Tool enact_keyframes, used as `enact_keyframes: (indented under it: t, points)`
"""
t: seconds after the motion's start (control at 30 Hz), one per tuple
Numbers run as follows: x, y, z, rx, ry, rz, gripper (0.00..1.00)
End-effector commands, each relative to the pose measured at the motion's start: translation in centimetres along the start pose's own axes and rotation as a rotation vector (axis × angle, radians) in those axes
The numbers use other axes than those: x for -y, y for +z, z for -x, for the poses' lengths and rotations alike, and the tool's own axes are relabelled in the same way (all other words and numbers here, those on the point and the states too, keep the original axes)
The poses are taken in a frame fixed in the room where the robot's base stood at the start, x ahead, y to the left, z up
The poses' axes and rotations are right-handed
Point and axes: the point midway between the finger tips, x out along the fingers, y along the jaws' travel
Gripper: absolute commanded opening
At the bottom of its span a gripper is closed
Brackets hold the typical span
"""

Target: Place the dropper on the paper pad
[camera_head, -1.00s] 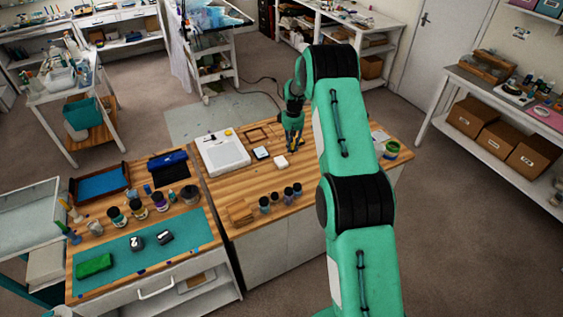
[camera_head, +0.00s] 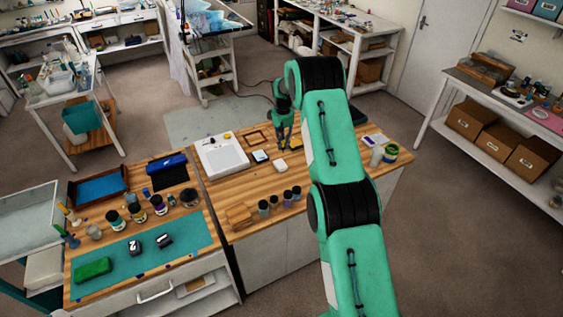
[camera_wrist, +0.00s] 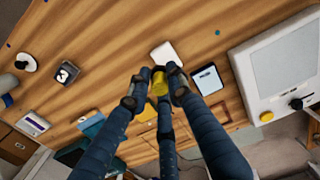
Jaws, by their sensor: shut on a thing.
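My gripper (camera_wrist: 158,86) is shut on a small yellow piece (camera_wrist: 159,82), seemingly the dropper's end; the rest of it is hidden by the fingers. A small white block-like pad (camera_wrist: 167,54), which looks like the paper pad, lies flat on the wooden table just beyond the fingertips in the wrist view. In the head view the pad (camera_head: 280,166) lies in front of my gripper (camera_head: 284,146). The held piece is too small to make out there. I cannot tell its height above the table.
A small device with a pale screen (camera_wrist: 208,79) lies right of the pad, with a large white device (camera_wrist: 284,65) beyond it. A black numbered block (camera_wrist: 67,72) is to the left. Several jars (camera_head: 275,201) stand near the table's front. Bare wood surrounds the pad.

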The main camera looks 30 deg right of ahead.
Motion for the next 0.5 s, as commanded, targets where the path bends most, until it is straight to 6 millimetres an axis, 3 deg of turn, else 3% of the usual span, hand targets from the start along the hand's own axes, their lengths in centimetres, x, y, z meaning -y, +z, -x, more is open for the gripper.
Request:
enact_keyframes:
  t: [0.33, 0.5]
  points:
    - [0.0, 0.0, -4.4, 0.001, -0.001, 0.0, 0.07]
    - [-0.1, -0.1, -5.2, 0.0, 0.0, 0.0, 0.07]
